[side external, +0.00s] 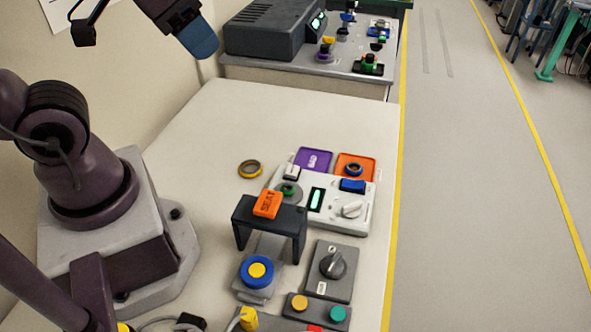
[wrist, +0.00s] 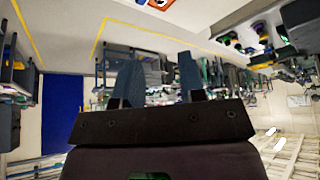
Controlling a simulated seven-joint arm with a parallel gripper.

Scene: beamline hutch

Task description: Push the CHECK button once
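No lettering that I can read as CHECK shows in either view, so I cannot tell which button it names. In the side view a pale control panel (side external: 329,213) on the bench carries a small white key (side external: 291,172), a green round part (side external: 288,190), a blue rocker (side external: 353,185), a lit green display (side external: 316,199) and a white knob (side external: 351,209). My gripper (side external: 203,42) is high at the upper left, well away from the panel. In the wrist view my gripper (wrist: 159,68) has two blue fingers apart, with nothing between them.
A dark bridge (side external: 270,218) with an orange block stands before the panel. Nearby are a blue-yellow round button (side external: 257,271), a grey knob box (side external: 328,270), purple (side external: 314,159) and orange (side external: 355,165) trays, and a loose ring (side external: 250,169). The bench's far left is clear.

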